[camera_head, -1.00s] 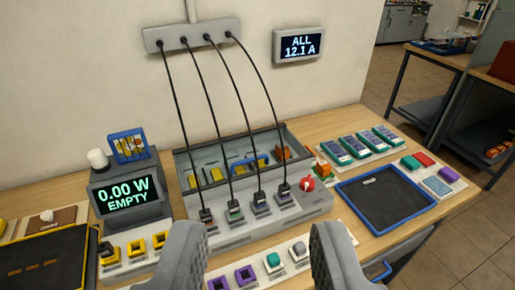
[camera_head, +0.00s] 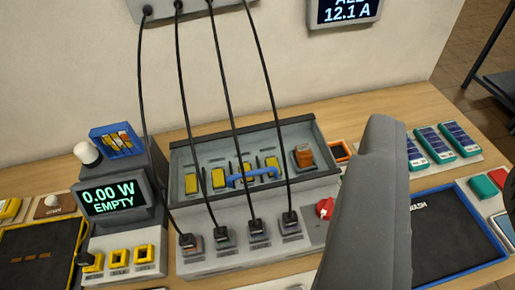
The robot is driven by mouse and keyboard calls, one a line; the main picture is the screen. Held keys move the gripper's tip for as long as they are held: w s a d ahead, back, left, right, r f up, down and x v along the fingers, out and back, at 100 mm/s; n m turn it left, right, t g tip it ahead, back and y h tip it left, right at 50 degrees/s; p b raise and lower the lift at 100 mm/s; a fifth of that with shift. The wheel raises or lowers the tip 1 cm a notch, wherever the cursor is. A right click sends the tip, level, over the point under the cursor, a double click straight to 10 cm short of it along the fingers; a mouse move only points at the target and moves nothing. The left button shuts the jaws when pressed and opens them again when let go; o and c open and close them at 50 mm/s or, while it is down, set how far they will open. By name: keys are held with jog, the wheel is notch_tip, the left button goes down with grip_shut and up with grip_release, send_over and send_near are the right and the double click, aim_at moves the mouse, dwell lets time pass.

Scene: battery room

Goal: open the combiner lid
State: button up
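The combiner (camera_head: 205,262) is a grey box in the middle of the bench. Its grey-framed lid (camera_head: 240,136) appears down, with yellow parts and an orange-brown block visible through or inside it. A blue bar handle (camera_head: 252,178) runs along the front of the lid. My gripper (camera_head: 447,180) is to the right of the combiner. One large grey finger stands upright in front of the combiner's right end, and a dark sliver at the right edge appears to be the other finger. They stand apart with nothing seen between them, clear of the handle.
Several black cables hang from a wall strip (camera_head: 195,8) across the lid to sockets on the combiner's front. A red knob (camera_head: 325,208) is at its right end. A display (camera_head: 112,198) reading "0.00 W EMPTY" stands left. A blue-rimmed tray (camera_head: 455,268) lies right.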

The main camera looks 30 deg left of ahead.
jog(key=shift+a+r, duration=0.1)
jog(key=shift+a, duration=0.15)
jog(key=m+g+y+p, duration=0.1)
jog(key=m+g+p, duration=1.15)
jog(key=p, duration=0.85)
send_over(252, 172)
jog(key=s+d, duration=0.2)
notch_tip(252, 172, down, 26)
jog(key=r+n+g, duration=0.1)
jog(key=n, duration=0.1)
jog(key=shift+m, duration=0.25)
jog(key=f, duration=0.4)
jog(key=w+a+f+p, duration=0.1)
jog(key=f, duration=0.3)
jog(key=a+f+p, duration=0.1)
jog(key=f, duration=0.4)
jog(key=shift+w, duration=0.35)
